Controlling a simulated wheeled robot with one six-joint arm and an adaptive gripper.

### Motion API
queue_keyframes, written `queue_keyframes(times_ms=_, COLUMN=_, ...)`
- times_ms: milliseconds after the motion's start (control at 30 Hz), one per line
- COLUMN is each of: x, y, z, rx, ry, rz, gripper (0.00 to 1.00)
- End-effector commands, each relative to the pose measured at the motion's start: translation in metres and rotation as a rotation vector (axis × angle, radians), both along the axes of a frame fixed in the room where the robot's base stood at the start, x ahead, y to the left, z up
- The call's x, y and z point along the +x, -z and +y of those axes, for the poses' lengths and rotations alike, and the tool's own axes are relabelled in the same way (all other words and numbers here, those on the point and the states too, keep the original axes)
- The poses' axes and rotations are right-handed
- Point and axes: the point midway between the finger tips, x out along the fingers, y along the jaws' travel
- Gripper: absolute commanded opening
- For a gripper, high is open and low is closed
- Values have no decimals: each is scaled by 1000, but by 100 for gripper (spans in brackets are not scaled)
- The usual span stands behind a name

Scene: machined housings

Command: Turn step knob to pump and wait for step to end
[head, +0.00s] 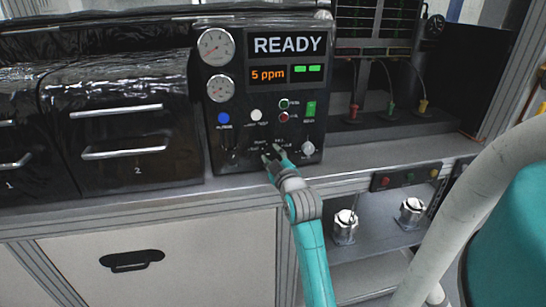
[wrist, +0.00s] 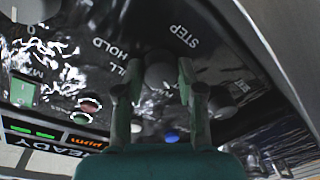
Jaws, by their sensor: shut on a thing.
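The black control panel (head: 262,95) carries a display (head: 287,47) reading READY, with "5 ppm" in orange and two green blocks under it. My gripper (head: 272,154) reaches the lower middle of the panel.
A second light knob (head: 308,148) sits right of my gripper. Above are a blue button (head: 223,118), a white button (head: 256,115), a green switch (head: 310,108) and two gauges (head: 216,47). Closed drawers (head: 120,140) stand at the left. Two metal caps (head: 345,226) sit below right.

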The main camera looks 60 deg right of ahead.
Motion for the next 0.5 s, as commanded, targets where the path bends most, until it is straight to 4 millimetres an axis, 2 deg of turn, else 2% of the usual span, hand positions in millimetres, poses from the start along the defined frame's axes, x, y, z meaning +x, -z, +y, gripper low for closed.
queue_keyframes(times_ms=267, x=0, y=0, z=0, rx=33, ry=0, rz=-38, gripper=3)
queue_keyframes(times_ms=500, x=0, y=1, z=0, rx=130, ry=1, rz=-151, gripper=3)
